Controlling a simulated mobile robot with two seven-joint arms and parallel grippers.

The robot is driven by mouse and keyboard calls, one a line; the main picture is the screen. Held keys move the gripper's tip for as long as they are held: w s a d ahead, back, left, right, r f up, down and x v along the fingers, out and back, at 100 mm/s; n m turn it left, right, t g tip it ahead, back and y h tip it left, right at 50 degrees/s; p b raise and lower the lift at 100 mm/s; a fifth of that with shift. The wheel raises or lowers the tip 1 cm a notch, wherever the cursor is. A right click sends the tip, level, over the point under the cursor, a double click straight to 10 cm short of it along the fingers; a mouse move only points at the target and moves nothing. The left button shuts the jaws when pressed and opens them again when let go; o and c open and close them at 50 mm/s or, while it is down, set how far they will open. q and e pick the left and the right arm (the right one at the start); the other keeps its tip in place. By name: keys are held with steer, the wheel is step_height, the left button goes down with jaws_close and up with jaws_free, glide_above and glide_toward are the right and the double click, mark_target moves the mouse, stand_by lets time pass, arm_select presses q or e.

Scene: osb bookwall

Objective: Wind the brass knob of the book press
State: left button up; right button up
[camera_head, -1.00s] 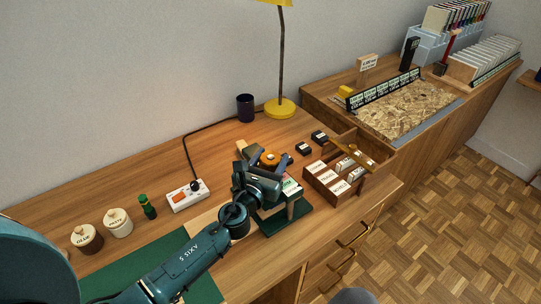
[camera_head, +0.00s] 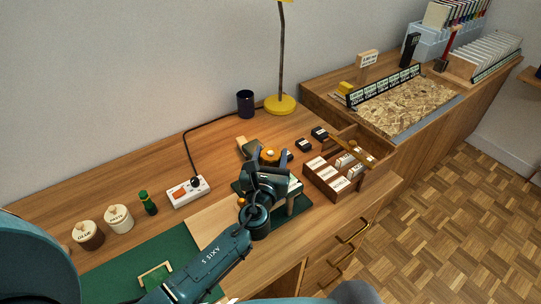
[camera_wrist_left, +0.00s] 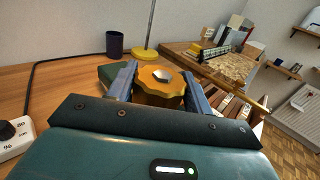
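The brass knob (camera_head: 269,154) is a round, scalloped golden wheel with a pale hexagonal centre, on top of the dark green book press (camera_head: 299,206). In the left wrist view the knob (camera_wrist_left: 160,84) sits between the two blue fingers of my left gripper (camera_wrist_left: 161,85). The fingers lie close against its opposite sides, with no clear gap. In the head view my left gripper (camera_head: 268,160) is over the press and hides much of it. My right gripper is not in view.
A wooden drawer tray (camera_head: 322,187) with labelled boxes stands right of the press. A green mat (camera_head: 115,282) with a brass frame (camera_head: 155,272) lies front left.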

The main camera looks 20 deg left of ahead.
arm_select(q)
steer(key=o, duration=0.4)
steer(key=shift+o, duration=0.2)
steer(key=s+d+b, duration=0.1)
steer(key=s, duration=1.2)
steer(key=shift+d, duration=0.3)
